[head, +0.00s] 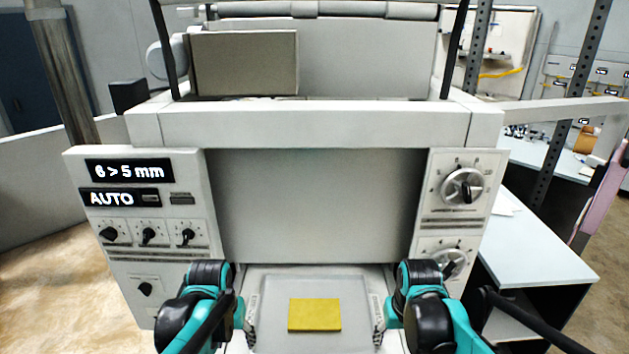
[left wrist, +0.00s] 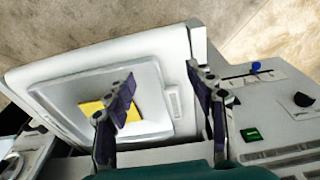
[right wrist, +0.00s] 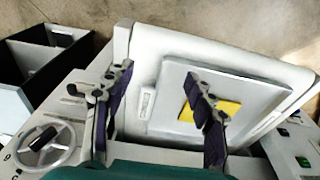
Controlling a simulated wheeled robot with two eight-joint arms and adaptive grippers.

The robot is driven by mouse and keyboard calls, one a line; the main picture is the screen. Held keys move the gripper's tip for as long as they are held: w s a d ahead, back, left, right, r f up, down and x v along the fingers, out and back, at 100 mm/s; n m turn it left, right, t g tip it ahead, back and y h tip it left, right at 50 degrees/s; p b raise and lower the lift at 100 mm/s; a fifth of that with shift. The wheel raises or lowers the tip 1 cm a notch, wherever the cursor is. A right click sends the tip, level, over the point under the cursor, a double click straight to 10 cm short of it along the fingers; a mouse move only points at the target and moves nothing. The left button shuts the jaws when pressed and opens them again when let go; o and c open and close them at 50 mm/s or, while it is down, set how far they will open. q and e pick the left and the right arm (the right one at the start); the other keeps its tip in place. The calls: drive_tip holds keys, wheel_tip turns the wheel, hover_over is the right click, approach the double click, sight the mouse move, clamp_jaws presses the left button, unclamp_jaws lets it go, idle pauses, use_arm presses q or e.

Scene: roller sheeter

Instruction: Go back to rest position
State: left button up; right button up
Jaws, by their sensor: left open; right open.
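My left gripper (head: 249,327) is at the left side of the light grey tray (head: 270,340) in the head view. In the left wrist view its two fingers (left wrist: 165,110) are spread apart with nothing between them. My right gripper (head: 380,325) is at the tray's right side. In the right wrist view its fingers (right wrist: 160,110) are also apart and empty. A flat yellow sheet (head: 315,315) lies on the tray between the two grippers. It also shows partly behind a finger in the left wrist view (left wrist: 93,108) and in the right wrist view (right wrist: 229,108).
The roller sheeter (head: 300,125) stands directly ahead, with a display reading "6 > 5 mm" (head: 130,171) and "AUTO". Knobs (head: 463,187) sit on its right panel, switches (head: 148,234) on its left. A pale table (head: 535,240) stands at the right. Bare floor shows at the left.

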use_arm(q)
drive_tip(key=s+f+t+b, duration=0.5)
drive_tip(key=s+f+b, duration=0.5)
drive_tip(key=s+b, duration=0.1)
drive_tip(key=shift+s+d+b, duration=0.4)
drive_tip(key=shift+b, duration=0.15)
use_arm(e)
drive_tip(key=s+f+t, duration=0.5)
drive_tip(key=s+f, duration=0.5)
drive_tip(key=s, duration=0.1)
drive_tip(key=shift+s+a, duration=0.4)
